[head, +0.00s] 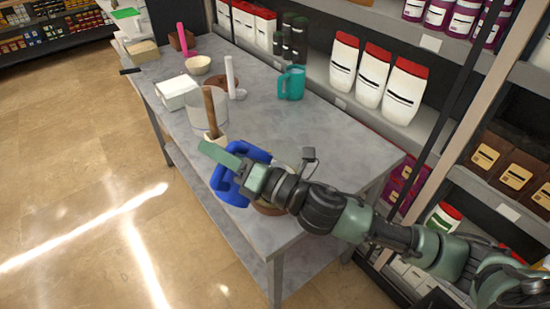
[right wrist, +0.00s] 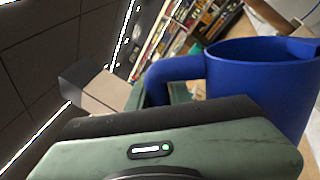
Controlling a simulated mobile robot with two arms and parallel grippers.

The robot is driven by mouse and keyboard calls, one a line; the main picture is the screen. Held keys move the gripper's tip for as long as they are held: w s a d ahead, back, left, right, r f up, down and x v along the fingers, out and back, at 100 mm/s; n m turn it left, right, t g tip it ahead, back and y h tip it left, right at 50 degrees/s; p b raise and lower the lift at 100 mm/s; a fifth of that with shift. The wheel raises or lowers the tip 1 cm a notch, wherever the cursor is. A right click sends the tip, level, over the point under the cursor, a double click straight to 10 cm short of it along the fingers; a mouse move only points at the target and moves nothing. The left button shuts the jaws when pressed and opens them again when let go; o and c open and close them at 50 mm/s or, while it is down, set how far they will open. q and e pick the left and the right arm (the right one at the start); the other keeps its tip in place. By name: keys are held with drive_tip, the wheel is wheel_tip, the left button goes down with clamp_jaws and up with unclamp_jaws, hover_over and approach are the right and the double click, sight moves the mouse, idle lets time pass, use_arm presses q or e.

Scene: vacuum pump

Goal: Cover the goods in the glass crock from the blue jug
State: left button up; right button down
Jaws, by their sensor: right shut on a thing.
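The blue jug (head: 229,187) is at the near edge of the grey table, held by its handle in my right gripper (head: 238,170). In the right wrist view the jug (right wrist: 262,88) fills the right side, with its handle toward the gripper. Its contents are hidden, and I cannot tell whether its base touches the table. The clear glass crock (head: 194,106) stands on the table just beyond the jug. A wooden stick (head: 209,105) shows in front of or inside it; its goods are not clear. My left gripper is out of view.
A teal mug (head: 291,84), white box (head: 177,92), cream bowl (head: 198,65) and upright white rod (head: 230,75) stand farther back on the table (head: 335,148). A round brownish thing (head: 267,209) is partly hidden under my arm. Shelves with red-topped containers (head: 371,75) line the right.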

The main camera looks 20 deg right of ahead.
drive_tip(key=shift+r, duration=0.15)
drive_tip(key=a+f+n, duration=0.1)
drive_tip(key=s+f+n, duration=0.1)
drive_tip(key=f, duration=0.1)
drive_tip(key=shift+s+a+n+g, duration=0.15)
drive_tip(key=shift+a+n+g, duration=0.25)
drive_tip(key=s+a+f+n+b, duration=0.1)
drive_tip(key=s+a+f+n, duration=0.1)
drive_tip(key=f+n, duration=0.2)
drive_tip(key=s+a+f+n+g, duration=0.1)
drive_tip(key=a+f+n, duration=0.2)
drive_tip(key=f, duration=0.5)
drive_tip(key=shift+s+a+n+b, duration=0.3)
drive_tip(key=shift+s+n+b, duration=0.05)
drive_tip(key=shift+s+n, duration=0.05)
